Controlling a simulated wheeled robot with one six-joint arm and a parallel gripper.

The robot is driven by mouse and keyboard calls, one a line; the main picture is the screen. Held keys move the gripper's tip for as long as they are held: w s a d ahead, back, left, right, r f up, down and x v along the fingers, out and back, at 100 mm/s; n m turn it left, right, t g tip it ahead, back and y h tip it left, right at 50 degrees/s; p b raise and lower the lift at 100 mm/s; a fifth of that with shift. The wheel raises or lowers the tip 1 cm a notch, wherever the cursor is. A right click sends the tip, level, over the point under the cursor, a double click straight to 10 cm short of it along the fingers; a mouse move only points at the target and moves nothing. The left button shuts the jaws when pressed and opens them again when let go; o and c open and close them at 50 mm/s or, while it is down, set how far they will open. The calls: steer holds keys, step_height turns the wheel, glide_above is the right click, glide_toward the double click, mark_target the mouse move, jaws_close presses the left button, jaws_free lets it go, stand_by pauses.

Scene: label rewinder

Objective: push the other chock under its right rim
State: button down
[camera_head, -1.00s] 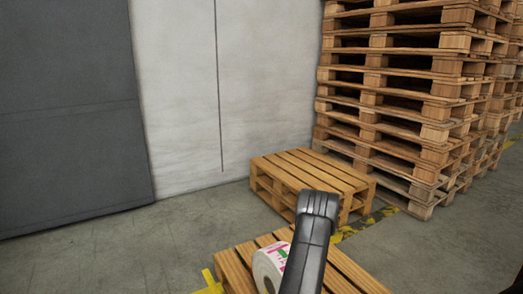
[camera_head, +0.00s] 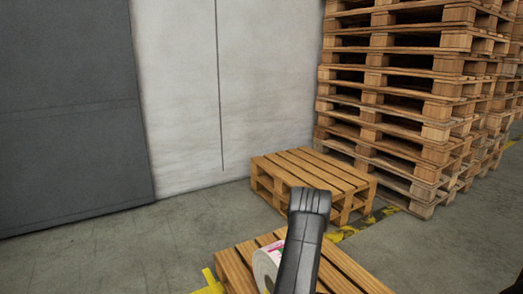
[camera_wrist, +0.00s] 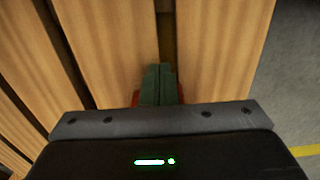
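The label roll (camera_head: 266,266), white with pink and green print, lies on the near wooden pallet (camera_head: 238,272) in the head view. My arm covers its right side, including the right rim. I cannot make out either chock in any view. In the wrist view my gripper (camera_wrist: 159,82) points down at the pallet's boards, over a dark gap between two of them. Its two dark green fingers are together, with no gap and nothing seen between them. Small red parts show on both sides of the fingers; I cannot tell what they belong to.
A second low pallet (camera_head: 312,172) stands behind the near one. A tall pallet stack (camera_head: 415,95) rises at the back right. Yellow-black floor tape (camera_head: 350,231) runs between. The grey floor (camera_head: 110,255) at left is clear up to the pale wall (camera_head: 180,90).

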steer(key=shift+w+a+f, duration=0.1)
steer(key=shift+w+a, duration=0.2)
steer(key=shift+w, duration=0.2)
steer(key=shift+s+d+r+p, duration=0.15)
steer(key=shift+s+d+r, duration=0.2)
steer(key=shift+s, duration=0.25)
steer(key=shift+s+d+r+p, duration=0.15)
steer(key=shift+s+d+r, duration=0.25)
steer(key=shift+s, duration=0.15)
steer(key=shift+s+d+r+p, duration=0.15)
steer(key=shift+s+d+r, duration=0.2)
steer(key=shift+s, duration=0.25)
step_height(320, 180, up, 8)
steer(key=p, duration=0.4)
steer(key=shift+f, duration=0.2)
step_height(320, 180, down, 8)
steer(key=b, duration=0.4)
steer(key=shift+f, duration=0.1)
steer(key=shift+w+a, duration=0.25)
steer(key=shift+w, duration=0.15)
